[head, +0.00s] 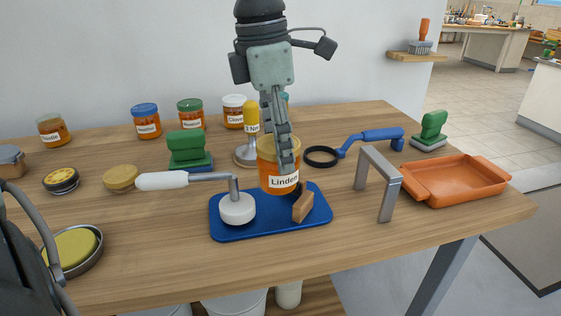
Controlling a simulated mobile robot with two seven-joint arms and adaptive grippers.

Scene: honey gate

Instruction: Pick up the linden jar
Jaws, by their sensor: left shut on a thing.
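The linden jar (269,180) is an amber jar with a yellowish lid and a white "Linden" label. It is upright at the back edge of the blue mat (272,228); I cannot tell whether it touches the surface below. My left gripper (283,158) reaches down from above and is shut on the jar, its fingers hiding part of the lid and front. My right gripper is not in view.
A white-handled tool (237,208) and a wooden block (303,206) are on the mat. A grey arch (385,180) and an orange tray (456,181) stand to the right. A blue-handled ring tool (372,139) lies behind. Other labelled jars (146,121) line the back.

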